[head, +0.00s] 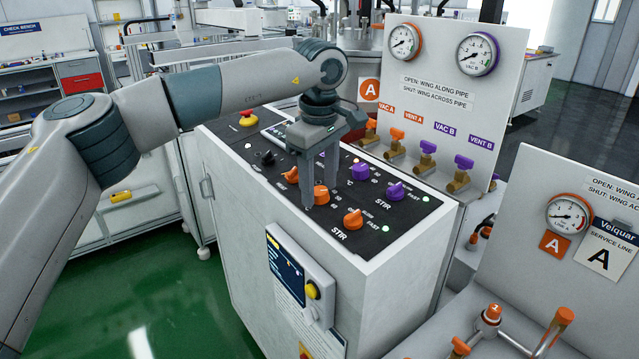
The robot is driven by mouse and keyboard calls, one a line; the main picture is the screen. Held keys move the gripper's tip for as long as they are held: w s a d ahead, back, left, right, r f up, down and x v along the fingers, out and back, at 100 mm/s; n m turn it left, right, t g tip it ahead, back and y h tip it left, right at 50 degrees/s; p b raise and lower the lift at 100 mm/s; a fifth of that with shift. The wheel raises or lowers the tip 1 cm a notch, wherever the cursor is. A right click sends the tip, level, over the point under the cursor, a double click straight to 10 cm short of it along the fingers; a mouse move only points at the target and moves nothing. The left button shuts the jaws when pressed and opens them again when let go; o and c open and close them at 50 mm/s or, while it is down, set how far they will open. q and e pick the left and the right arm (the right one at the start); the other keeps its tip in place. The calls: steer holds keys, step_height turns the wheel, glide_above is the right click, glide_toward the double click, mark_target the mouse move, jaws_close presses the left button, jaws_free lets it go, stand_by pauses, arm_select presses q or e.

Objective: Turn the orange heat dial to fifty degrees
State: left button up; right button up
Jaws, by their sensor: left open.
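An orange dial (321,194) sits in the middle of the front row on the black control panel (405,222). It appears to be the heat dial; its scale and pointer are mostly hidden by my gripper. My left gripper (319,190) points straight down over it. Its fingers are open, one on each side of the dial; I cannot tell whether they touch it. My right gripper is not in view.
An orange stir dial (353,219) stands close on the right, another orange knob (290,175) on the left. Purple dials (360,171) stand behind. Valves (396,139) line the upright gauge panel.

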mark_target(320, 194)
arm_select(q)
steer(key=shift+r, duration=0.1)
steer(key=shift+r, duration=0.55)
steer(key=r, duration=0.1)
steer(key=r+b, duration=0.1)
steer(key=r, duration=0.3)
steer(key=shift+s+r, duration=0.25)
steer(key=shift+s, duration=0.15)
step_height(320, 194, up, 10)
steer(key=s+b, duration=0.1)
steer(key=shift+r, duration=0.25)
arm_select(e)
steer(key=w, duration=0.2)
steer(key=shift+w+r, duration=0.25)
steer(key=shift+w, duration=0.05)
arm_select(q)
steer(key=shift+s, duration=0.1)
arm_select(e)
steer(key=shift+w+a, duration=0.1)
